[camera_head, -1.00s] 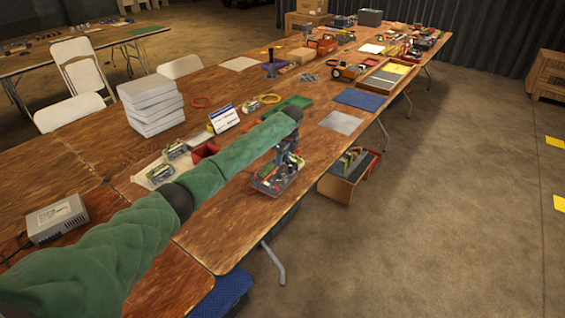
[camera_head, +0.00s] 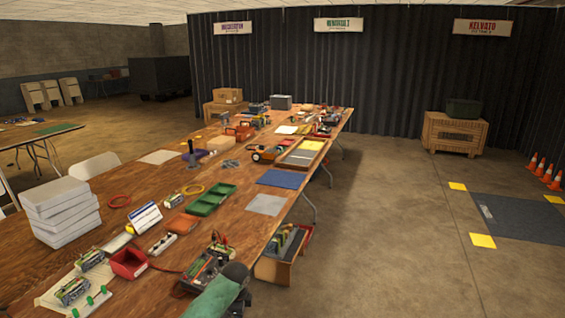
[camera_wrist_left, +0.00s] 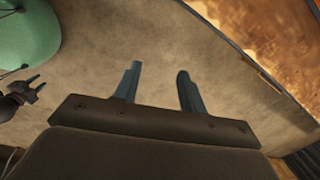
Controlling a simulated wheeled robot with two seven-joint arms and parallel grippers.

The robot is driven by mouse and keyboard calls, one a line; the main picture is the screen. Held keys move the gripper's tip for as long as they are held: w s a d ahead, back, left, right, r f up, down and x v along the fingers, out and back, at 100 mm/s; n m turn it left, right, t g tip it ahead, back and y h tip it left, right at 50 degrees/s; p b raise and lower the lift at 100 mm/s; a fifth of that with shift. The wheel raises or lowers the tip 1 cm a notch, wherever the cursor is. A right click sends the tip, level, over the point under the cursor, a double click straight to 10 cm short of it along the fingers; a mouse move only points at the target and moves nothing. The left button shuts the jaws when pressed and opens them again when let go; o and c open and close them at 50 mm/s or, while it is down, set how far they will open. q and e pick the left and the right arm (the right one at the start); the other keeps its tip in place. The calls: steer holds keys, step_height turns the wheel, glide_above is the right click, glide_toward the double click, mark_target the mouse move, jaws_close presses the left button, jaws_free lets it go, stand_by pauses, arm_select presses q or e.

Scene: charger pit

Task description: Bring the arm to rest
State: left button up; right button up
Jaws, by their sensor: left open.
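My left gripper (camera_wrist_left: 159,84) shows in the left wrist view with its two fingers apart and nothing between them. Bare concrete floor lies behind the fingers. In the head view only part of my green left arm (camera_head: 218,296) shows at the bottom edge, by the near side of the long table (camera_head: 150,185); its gripper is hidden there. A small dark two-pronged gripper (camera_wrist_left: 25,92), which looks like my right one, shows at the left edge of the wrist view, too small to judge its opening.
The long table holds white boxes (camera_head: 62,212), a red bin (camera_head: 128,263), a green tray (camera_head: 211,200), a multimeter (camera_head: 207,270) and a blue mat (camera_head: 282,179). A wooden box (camera_head: 278,268) stands below its right edge. The floor to the right is clear up to a dark mat (camera_head: 520,215).

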arm_select(q)
steer(key=s+d+f+n+t+h, duration=0.2)
steer(key=s+n, duration=0.5)
steer(key=s, duration=1.5)
steer(key=s+a+r+n+y, duration=0.1)
steer(key=s+a+r+n, duration=0.15)
steer(key=s, duration=0.55)
steer(key=s+a+r+n, duration=0.2)
steer(key=s+a+n, duration=0.15)
steer(key=s, duration=0.45)
steer(key=s+a+r+n+y, duration=0.1)
steer(key=s+a+r+n, duration=0.2)
steer(key=s, duration=0.5)
steer(key=s+d+f+x, duration=0.1)
steer(key=s+x, duration=0.2)
steer(key=x, duration=1)
steer(key=s+d+f+x, duration=0.1)
steer(key=s+d+x, duration=0.1)
steer(key=x, duration=1)
steer(key=s+f, duration=0.3)
steer(key=f, duration=0.6)
steer(key=s+f+g, duration=0.1)
steer(key=s+f, duration=0.3)
steer(key=f, duration=0.6)
steer(key=shift+d+f+g+h, duration=0.2)
steer(key=shift+f+g+h, duration=0.1)
steer(key=shift+h, duration=0.1)
steer(key=shift+r, duration=0.1)
